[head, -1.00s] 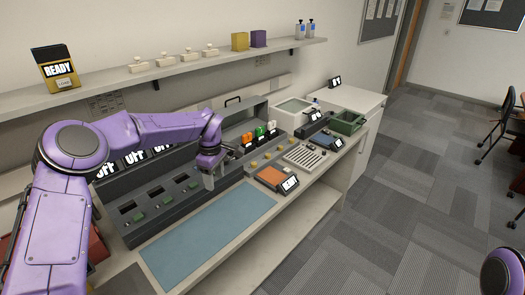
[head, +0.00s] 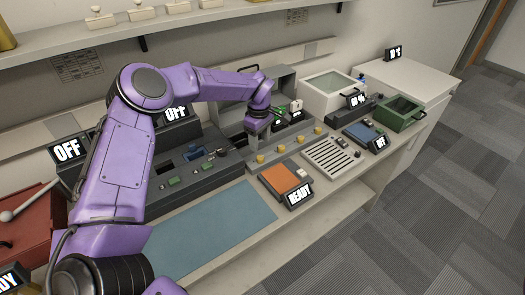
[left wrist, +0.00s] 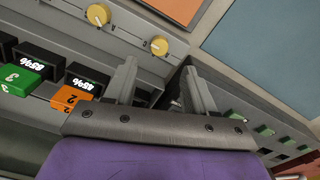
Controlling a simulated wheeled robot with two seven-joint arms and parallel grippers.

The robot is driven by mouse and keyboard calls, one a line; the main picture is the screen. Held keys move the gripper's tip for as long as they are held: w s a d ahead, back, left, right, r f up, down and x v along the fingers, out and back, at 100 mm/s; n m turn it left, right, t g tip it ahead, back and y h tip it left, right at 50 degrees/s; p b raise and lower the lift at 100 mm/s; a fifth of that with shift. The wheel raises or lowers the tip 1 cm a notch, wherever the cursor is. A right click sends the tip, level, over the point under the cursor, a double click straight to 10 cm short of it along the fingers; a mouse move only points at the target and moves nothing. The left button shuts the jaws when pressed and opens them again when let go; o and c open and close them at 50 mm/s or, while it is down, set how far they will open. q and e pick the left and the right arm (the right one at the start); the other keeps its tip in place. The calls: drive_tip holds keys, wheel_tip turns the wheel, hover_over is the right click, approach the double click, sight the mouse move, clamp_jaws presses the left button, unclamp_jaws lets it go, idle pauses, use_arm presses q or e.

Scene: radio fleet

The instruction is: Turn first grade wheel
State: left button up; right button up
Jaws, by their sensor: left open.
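A row of yellow knobs, which look like the grade wheels, runs along the grey panel's front. The nearest knob (head: 261,158) is just in front of my left gripper (head: 257,140). In the left wrist view, one knob (left wrist: 159,46) is just beyond the space between my left gripper's fingers (left wrist: 160,82), and another knob (left wrist: 98,14) is further left. The fingers are apart, with nothing held between them. I cannot tell whether they touch the panel. An orange tag marked 2 (left wrist: 70,101) and a green tag marked 3 (left wrist: 20,78) lie beside them. My right gripper is out of view.
A grey console with green buttons (head: 175,181) stands left of the gripper. A blue mat (head: 210,226) lies in front. An orange pad (head: 279,178) with a READY display (head: 299,195) and a slotted tray (head: 330,155) stand to the right. A shelf (head: 150,32) runs above.

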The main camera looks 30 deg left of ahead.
sight(260, 157)
use_arm(q)
drive_tip(key=f, duration=0.3)
drive_tip(key=f+p, duration=0.1)
drive_tip(key=f, duration=0.2)
drive_tip(key=shift+w+d+f+p, duration=0.1)
drive_tip(key=shift+w+f+p, duration=0.1)
drive_tip(key=shift+f+p, duration=0.15)
drive_tip(key=shift+s+f, duration=0.1)
drive_tip(key=shift+f, duration=0.25)
clamp_jaws()
